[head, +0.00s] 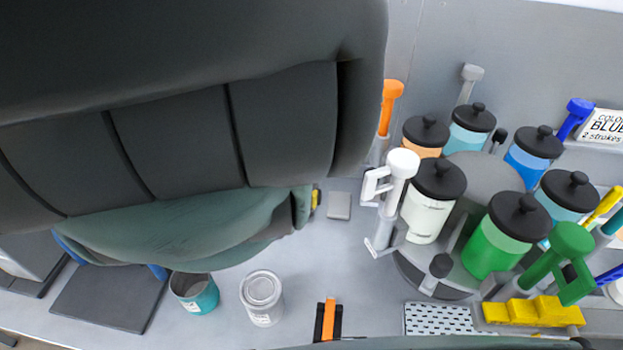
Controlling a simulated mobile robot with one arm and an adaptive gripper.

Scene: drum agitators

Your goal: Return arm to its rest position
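A large dark grey and greenish body, which looks like my own arm very close to the camera, fills the upper left of the head view. It hides much of the bench behind it. My gripper cannot be made out in this view, so whether it is open or shut does not show.
A carousel (481,170) with several black-lidded colour canisters and pump handles stands at the right.

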